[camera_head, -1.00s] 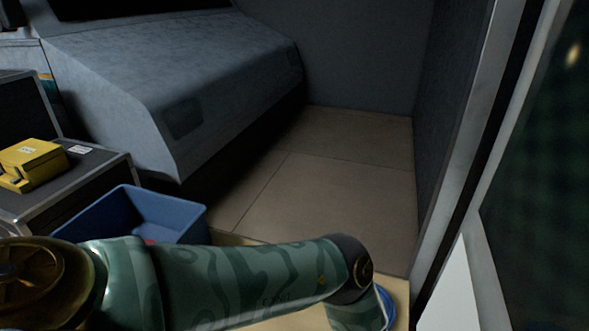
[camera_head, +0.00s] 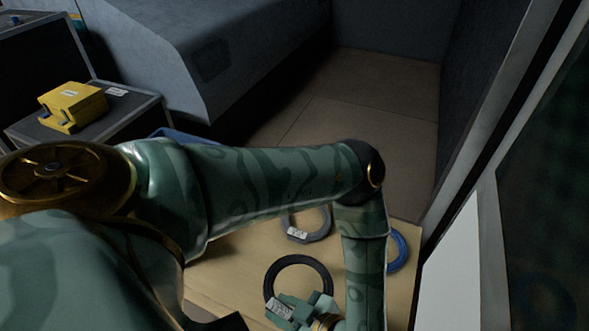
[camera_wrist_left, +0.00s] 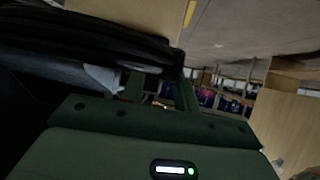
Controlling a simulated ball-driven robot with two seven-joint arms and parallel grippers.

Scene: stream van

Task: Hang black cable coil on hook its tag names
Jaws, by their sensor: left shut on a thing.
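The black cable coil (camera_head: 298,260) is a round ring over the pale wooden table in the head view. A white tag (camera_head: 280,309) with small dark print hangs at its near left side; I cannot read it. My left gripper (camera_head: 297,307) is shut on the near edge of the coil. In the left wrist view the black coil (camera_wrist_left: 100,35) is large and close, with a pale corner of the tag (camera_wrist_left: 103,77) below it. I cannot tell whether the coil touches the table. No hook is visible. My right gripper is not in view.
A grey coil (camera_head: 318,235) with a tag and a blue coil (camera_head: 401,250) lie on the wooden table (camera_head: 235,270), partly behind my left arm. A blue bin (camera_head: 185,137) and a yellow case (camera_head: 72,107) are at left. A door frame (camera_head: 497,130) bounds the right.

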